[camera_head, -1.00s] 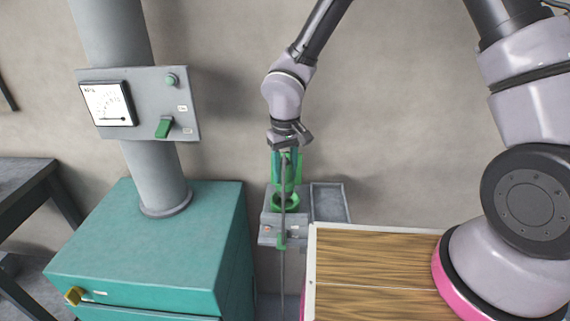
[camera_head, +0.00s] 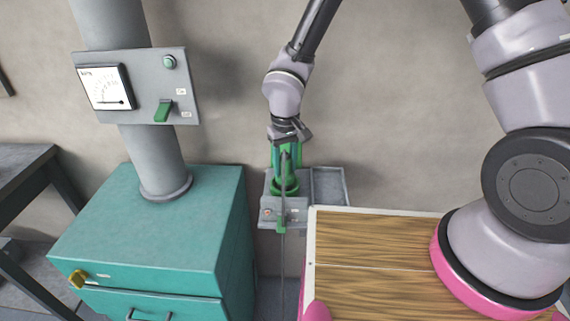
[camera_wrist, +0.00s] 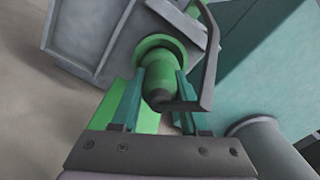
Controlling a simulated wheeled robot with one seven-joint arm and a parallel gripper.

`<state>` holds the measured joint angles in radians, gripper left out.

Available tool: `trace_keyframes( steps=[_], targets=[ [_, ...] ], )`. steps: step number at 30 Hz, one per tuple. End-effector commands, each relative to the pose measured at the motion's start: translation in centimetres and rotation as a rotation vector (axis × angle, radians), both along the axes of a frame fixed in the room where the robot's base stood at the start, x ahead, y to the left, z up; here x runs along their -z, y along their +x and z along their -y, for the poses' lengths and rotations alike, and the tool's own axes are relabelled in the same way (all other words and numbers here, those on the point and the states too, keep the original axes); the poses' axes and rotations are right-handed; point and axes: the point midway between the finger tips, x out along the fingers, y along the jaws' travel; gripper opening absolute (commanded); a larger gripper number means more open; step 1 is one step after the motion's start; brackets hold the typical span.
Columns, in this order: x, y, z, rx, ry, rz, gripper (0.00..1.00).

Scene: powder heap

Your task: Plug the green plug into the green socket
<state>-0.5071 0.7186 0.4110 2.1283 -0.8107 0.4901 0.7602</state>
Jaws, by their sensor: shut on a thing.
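The green plug (camera_wrist: 161,82) is held between the teal fingers of my gripper (camera_wrist: 158,98), with its dark cable end toward the wrist camera. The green socket (camera_wrist: 166,44) shows as a round green ring around the plug's far end. In the head view my gripper (camera_head: 286,158) points down over the green socket (camera_head: 284,188) on a grey box. The plug is in line with the socket and its lower end is at or inside the ring. How deep it sits is hidden. A thin cable (camera_head: 283,240) hangs down in front of the box.
The grey socket box (camera_head: 296,207) has a green lever and a red light on its front. A grey open tray (camera_head: 328,184) adjoins it at right. A teal cabinet (camera_head: 150,225) stands at left, and a wooden-topped surface (camera_head: 375,250) at right.

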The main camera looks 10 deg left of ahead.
Motion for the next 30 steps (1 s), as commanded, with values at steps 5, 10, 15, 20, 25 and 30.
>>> trace_keyframes(
  steps=[5, 10, 15, 20, 25, 30],
  targets=[
    [-0.03, 0.02, -0.01, 0.0, 0.0, 0.0, 0.0],
    [0.03, 0.01, -0.01, 0.0, 0.0, 0.0, 0.0],
    [0.25, -0.02, -0.03, -0.001, 0.0, 0.0, 0.0],
    [0.49, 0.0, -0.02, 0.0, 0.0, 0.0, 0.0],
    [0.74, 0.03, -0.01, 0.0, 0.001, 0.001, 0.0],
    [0.96, 0.04, -0.02, 0.0, 0.001, 0.001, 0.48]
  ],
)
